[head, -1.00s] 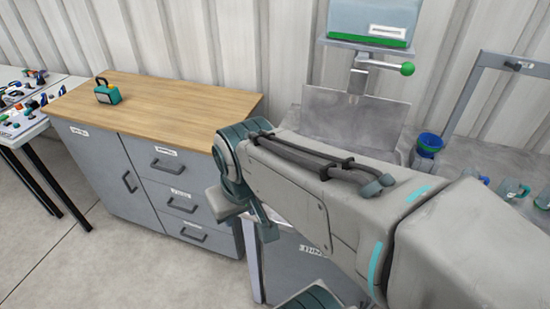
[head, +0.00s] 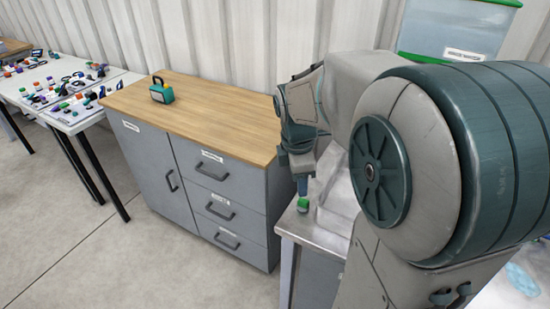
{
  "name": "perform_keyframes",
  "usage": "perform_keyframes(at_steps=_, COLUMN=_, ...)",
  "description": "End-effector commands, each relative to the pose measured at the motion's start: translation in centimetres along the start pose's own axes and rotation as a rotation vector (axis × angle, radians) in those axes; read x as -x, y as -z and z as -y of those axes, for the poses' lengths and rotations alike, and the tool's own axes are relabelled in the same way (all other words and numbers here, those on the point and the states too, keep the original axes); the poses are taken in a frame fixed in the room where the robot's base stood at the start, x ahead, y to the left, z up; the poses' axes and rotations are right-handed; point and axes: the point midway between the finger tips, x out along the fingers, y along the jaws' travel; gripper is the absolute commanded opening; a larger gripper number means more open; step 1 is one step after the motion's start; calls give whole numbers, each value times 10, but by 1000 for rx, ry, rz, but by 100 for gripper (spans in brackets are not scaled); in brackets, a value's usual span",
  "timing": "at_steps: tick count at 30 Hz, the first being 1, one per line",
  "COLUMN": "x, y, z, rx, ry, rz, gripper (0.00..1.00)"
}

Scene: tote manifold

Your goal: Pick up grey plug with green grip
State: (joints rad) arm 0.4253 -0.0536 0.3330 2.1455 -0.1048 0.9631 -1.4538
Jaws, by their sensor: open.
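A small green-topped piece (head: 303,204), which looks like the grey plug with the green grip, stands on the left edge of the metal worktop. Its lower part is too small to make out clearly. My gripper (head: 302,186) points down just above it, with dark fingers close to its top. The fingers are small in the view and partly blend together, but the gripper is open. I cannot tell whether they touch the piece.
The metal worktop (head: 291,228) is largely hidden by my arm. A wood-topped grey cabinet (head: 215,112) stands to its left, bearing a teal boxy item with a handle (head: 161,91). Tables with many small coloured parts (head: 60,122) stand far left. A green-edged clear bin (head: 460,28) is at the back.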

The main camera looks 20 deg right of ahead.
Motion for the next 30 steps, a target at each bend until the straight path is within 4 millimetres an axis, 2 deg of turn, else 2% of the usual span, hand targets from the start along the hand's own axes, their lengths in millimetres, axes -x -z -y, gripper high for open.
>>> perform_keyframes(at_steps=3, x=-16, y=-8, z=-21, rx=225, ry=31, rz=-17, gripper=48)
perform_keyframes(at_steps=9, x=-39, y=-20, z=-52, rx=592, ry=54, rz=-70, gripper=48)
perform_keyframes(at_steps=15, x=-54, y=-30, z=-71, rx=839, ry=47, rz=-117, gripper=48)
perform_keyframes(at_steps=22, x=-68, y=-33, z=-77, rx=935, ry=42, rz=-137, gripper=48)
perform_keyframes(at_steps=30, x=-118, y=-27, z=-71, rx=937, ry=42, rz=-138, gripper=48)
